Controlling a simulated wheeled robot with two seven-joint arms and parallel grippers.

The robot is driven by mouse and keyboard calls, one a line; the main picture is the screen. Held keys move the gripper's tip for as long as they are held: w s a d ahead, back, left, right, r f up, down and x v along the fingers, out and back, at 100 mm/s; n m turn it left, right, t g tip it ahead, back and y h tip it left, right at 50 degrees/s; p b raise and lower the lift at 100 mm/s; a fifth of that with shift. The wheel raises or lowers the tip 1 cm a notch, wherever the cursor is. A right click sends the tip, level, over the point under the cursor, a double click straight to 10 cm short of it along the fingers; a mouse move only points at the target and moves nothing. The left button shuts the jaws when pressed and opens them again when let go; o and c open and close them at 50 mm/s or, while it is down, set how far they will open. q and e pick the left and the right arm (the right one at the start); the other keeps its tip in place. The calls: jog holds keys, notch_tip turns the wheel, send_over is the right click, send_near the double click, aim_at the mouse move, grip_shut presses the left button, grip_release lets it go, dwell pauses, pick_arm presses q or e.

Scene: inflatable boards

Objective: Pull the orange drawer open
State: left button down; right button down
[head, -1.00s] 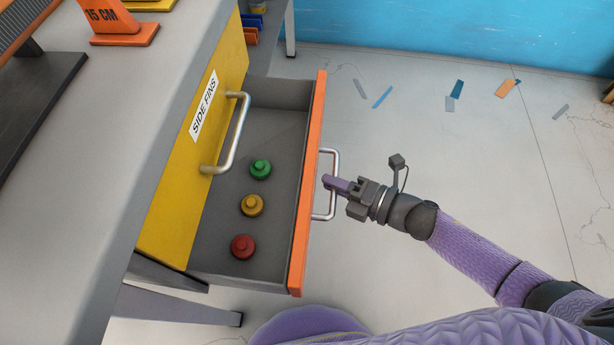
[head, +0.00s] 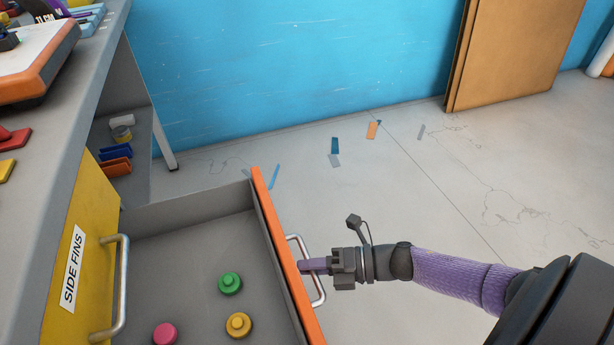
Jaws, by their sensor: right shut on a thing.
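The orange drawer front (head: 280,243) stands well out from the workbench, and its grey tray (head: 190,255) is exposed. Inside lie a green knobbed disc (head: 230,284), a yellow one (head: 238,325) and a pinkish-red one (head: 165,334). The near end of the drawer is cut off by the picture edge. My right gripper (head: 313,265) is shut on the drawer's silver bar handle (head: 294,242), with its purple fingers across the bar. My left gripper is not in view.
A yellow drawer front labelled SIDE FINS (head: 80,262), with its own handle (head: 122,290), is on the left. The workbench top (head: 95,50) is above it. A blue wall (head: 300,70) and brown boards (head: 510,50) stand behind. The floor to the right (head: 430,200) is clear except for flat scraps.

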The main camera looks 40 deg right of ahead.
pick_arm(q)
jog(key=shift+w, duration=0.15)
pick_arm(e)
jog(key=c, duration=0.6)
grip_release()
jog(key=shift+c, duration=0.2)
pick_arm(q)
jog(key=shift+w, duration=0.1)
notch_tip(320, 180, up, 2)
jog(key=shift+p, duration=1.1)
pick_arm(e)
jog(key=v, duration=1)
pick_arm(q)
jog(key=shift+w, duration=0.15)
